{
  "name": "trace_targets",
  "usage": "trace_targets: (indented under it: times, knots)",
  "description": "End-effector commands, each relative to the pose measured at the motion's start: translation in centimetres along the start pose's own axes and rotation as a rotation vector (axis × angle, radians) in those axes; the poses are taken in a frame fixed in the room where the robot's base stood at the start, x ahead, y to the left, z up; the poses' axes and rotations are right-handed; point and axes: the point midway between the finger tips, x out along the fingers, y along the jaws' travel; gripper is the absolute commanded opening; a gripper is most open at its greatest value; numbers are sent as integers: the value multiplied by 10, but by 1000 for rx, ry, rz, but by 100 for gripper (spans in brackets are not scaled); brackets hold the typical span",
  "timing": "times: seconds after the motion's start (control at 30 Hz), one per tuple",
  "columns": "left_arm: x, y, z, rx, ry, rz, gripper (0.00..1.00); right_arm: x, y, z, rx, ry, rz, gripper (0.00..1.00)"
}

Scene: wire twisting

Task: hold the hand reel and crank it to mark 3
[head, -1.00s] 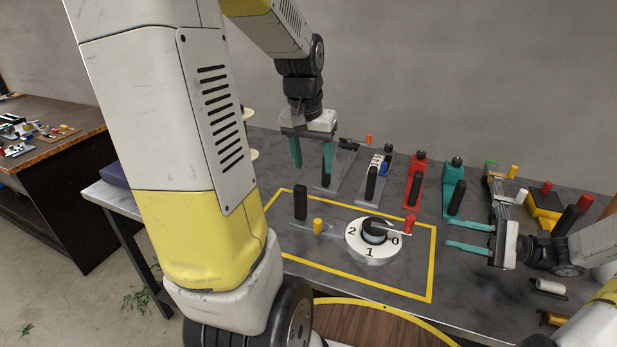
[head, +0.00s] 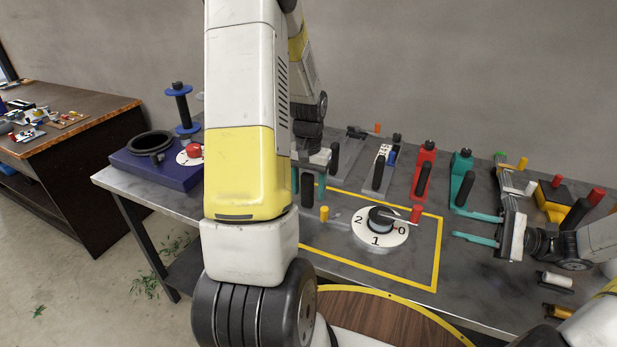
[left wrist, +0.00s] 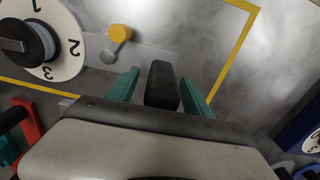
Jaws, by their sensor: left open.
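The hand reel stands inside the yellow outline on the table. Its white dial (head: 366,236) shows 0, 1 and 2 in the head view, and 2 and 3 in the left wrist view (left wrist: 65,62). Its crank has a red knob (head: 416,213), near the 0. A yellow knob (head: 324,212) is on its base. Its black upright handle (left wrist: 162,84) stands between the two teal fingers of my left gripper (left wrist: 160,90), which is open around it with gaps showing. In the head view my left arm hides part of that gripper. My right gripper (head: 478,227) is open and empty, right of the dial.
Several tools stand along the back, among them a red one (head: 424,170) and a teal one (head: 461,180). A blue box (head: 160,170) with a black ring and spool is at the left end. White and orange spools lie at the front right.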

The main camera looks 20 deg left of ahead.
Motion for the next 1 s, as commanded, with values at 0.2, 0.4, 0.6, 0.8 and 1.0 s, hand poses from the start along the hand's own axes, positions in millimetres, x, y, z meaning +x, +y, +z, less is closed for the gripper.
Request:
trace_targets:
  times: [0.2,0.4,0.6,0.8,1.0]
  knots:
    - [12,0,0,-1,1,0,58,0,0,0,0,0,0,36]
    - [12,0,0,-1,1,0,58,0,0,0,0,0,0,36]
    - [12,0,0,-1,1,0,25,0,0,0,0,0,0,36]
    - [12,0,0,-1,1,0,0,0,0,0,0,0,0,36]
    - [12,0,0,-1,1,0,0,0,0,0,0,0,0,36]
